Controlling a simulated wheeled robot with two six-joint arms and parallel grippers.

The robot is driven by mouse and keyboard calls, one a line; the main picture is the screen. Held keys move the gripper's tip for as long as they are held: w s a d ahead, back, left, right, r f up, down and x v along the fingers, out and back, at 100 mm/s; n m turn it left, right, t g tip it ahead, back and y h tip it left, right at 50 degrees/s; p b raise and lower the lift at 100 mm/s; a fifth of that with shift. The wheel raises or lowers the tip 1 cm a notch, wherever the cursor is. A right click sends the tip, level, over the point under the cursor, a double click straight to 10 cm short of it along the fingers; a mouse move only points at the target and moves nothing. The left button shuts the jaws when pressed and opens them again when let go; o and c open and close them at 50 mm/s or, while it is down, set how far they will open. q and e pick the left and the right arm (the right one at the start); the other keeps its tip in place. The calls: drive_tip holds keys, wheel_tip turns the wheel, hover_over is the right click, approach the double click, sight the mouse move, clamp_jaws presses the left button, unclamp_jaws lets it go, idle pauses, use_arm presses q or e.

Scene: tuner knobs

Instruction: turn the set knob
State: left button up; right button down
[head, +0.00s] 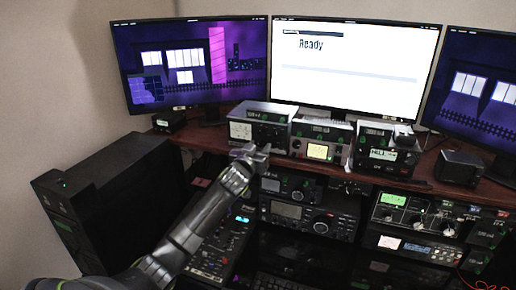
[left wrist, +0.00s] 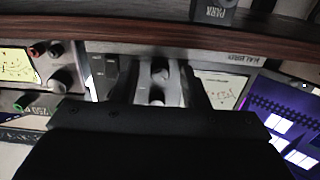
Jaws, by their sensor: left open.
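My left gripper (head: 252,152) is at the front of the leftmost box-shaped tuner (head: 241,130) on the wooden shelf. In the left wrist view the gripper (left wrist: 160,82) is open, with a dark finger on each side of two round knobs. One knob (left wrist: 160,70) sits above the other knob (left wrist: 156,97) in this turned picture. Both are on the tuner's pale panel, beside its white meter (left wrist: 218,88). I cannot read which one is the set knob, nor tell whether a finger touches either. In the head view my gripper hides these knobs. My right gripper is not in view.
A second tuner with a lit yellow meter (head: 318,151) and a third unit (head: 380,158) stand to the right on the shelf. Monitors (head: 352,65) rise behind. Radios (head: 298,213) fill the space below the shelf edge. A black speaker (head: 460,167) stands farther right.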

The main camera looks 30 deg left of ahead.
use_arm(q)
clamp_jaws()
drive_tip(key=shift+r+m+p, duration=0.1)
drive_tip(key=shift+m+p, duration=0.35)
drive_tip(key=shift+m, duration=0.85)
unclamp_jaws()
drive_tip(key=shift+s, duration=0.15)
drive_tip(key=b+v, duration=0.3)
drive_tip(key=v, duration=1.4)
drive_tip(key=shift+d, duration=0.1)
